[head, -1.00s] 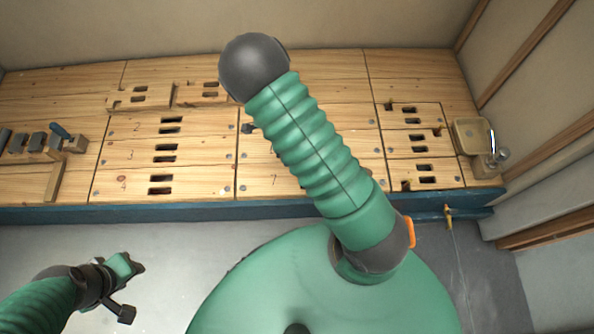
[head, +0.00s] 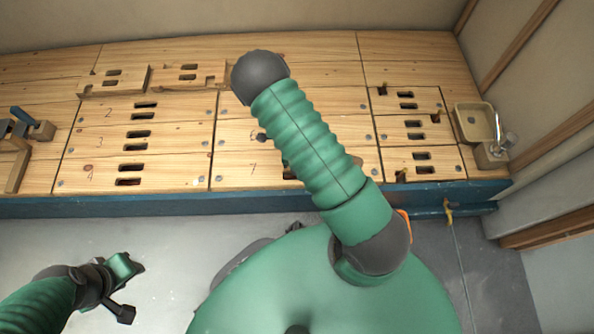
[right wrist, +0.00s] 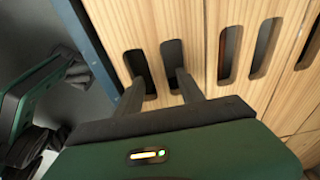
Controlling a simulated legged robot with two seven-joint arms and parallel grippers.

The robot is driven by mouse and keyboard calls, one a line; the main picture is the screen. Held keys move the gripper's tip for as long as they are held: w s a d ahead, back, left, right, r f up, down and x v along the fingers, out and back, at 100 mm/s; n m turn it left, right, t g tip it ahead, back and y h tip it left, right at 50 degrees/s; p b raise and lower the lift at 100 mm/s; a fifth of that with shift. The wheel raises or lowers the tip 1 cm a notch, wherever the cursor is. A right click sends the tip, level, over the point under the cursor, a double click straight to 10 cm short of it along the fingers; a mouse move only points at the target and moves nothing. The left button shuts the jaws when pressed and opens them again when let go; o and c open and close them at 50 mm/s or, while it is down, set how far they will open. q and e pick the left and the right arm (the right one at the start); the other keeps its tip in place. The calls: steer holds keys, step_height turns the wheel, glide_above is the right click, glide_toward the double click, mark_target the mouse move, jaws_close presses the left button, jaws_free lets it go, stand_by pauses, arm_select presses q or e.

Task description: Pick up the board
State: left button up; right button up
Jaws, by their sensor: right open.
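In the right wrist view a light wooden board (right wrist: 190,18) with two dark slots fills the upper middle. My right gripper (right wrist: 158,88) is open, its two dark fingers apart, one at each slot. Whether the tips are inside the slots or just in front of them I cannot tell. In the head view my right arm hides this gripper. The board marked 7 (head: 238,177) shows there, partly covered by my arm. My left gripper (head: 125,288) hangs at the lower left, over the floor and away from the boards; its jaw opening is unclear.
The bench has a blue front edge (head: 150,207). Other slotted boards lie on it, including those marked 2, 3 and 4 (head: 88,178) at left. A small basin (head: 474,122) with a tap (head: 497,132) is at the right end. Grey floor (head: 190,245) lies in front.

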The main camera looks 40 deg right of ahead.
step_height(320, 180, down, 3)
steer(key=shift+s+a+r+b, duration=0.1)
steer(key=shift+s+r+b, duration=0.1)
steer(key=shift+b, duration=0.15)
steer(key=shift+r, duration=0.15)
steer(key=shift+c, duration=0.2)
steer(key=shift+w, duration=0.1)
jaws_close()
stand_by(0.6)
